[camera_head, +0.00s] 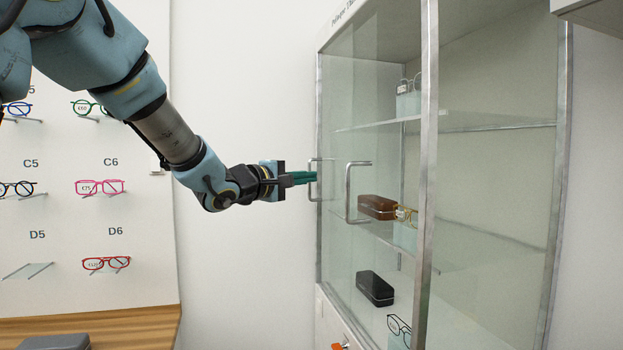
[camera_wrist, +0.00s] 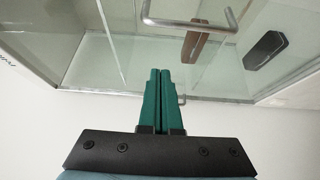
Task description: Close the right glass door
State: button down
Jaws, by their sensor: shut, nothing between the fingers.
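The glass cabinet (camera_head: 428,120) stands at the right in the head view, with metal-framed glass in front of its shelves. Two metal bar handles show: a nearer one (camera_head: 349,192), and a farther one (camera_head: 311,181) at the cabinet's left edge. I cannot tell for sure which belongs to the right door, or how far it stands open. My gripper (camera_head: 312,177) is shut and empty, its green fingers together beside the farther handle; contact is unclear. In the wrist view, the fingers (camera_wrist: 160,72) point toward the glass, and a handle (camera_wrist: 188,27) crosses the top.
Inside the cabinet are a brown case (camera_head: 377,207), a black case (camera_head: 375,288) and glasses (camera_head: 399,327) on the shelves. A display wall with spectacles (camera_head: 100,187) stands left, above a wooden counter (camera_head: 140,325) with a grey case (camera_head: 55,342). White wall lies between.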

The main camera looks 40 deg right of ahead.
jog(key=s+d+p, duration=0.2)
jog(key=d, duration=0.4)
jog(key=shift+s+d, duration=0.3)
